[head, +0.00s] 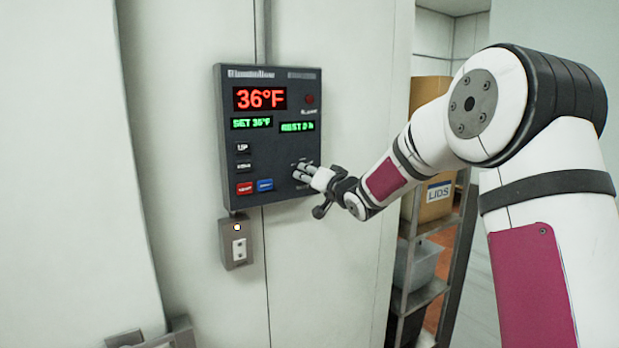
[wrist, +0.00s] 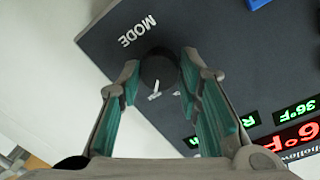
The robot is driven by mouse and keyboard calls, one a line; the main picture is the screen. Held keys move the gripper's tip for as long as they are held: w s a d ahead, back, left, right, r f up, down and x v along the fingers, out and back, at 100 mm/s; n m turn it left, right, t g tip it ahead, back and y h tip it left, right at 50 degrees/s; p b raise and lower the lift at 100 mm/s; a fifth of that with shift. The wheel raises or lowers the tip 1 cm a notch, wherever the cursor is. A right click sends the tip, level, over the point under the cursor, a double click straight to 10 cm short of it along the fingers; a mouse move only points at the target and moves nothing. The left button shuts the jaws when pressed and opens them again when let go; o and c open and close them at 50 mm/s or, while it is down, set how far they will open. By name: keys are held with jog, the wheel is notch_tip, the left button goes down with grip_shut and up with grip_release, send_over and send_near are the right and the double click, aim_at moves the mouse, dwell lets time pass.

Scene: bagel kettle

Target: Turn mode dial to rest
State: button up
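The mode dial (wrist: 157,70) is a dark round knob on the control panel (head: 229,150), with "MODE" printed beside it in the wrist view. A pale pointer mark shows on its face. My gripper (head: 303,170) reaches the panel's lower right and hides most of the dial in the head view. In the wrist view, the two teal-lined fingers of my gripper (wrist: 160,72) stand apart on either side of the dial. They are very close to its sides; I cannot tell whether they touch it.
Red "36°F", green "SET 36°F" and a green rest readout (head: 297,127) are lit. Red (head: 244,188) and blue (head: 265,185) buttons sit left of my gripper. A small grey box (head: 233,253) hangs below the panel. Shelves with a "LIDS" box (head: 437,198) stand at right.

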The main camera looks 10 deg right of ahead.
jog(key=o, duration=0.3)
jog(key=v, duration=1.2)
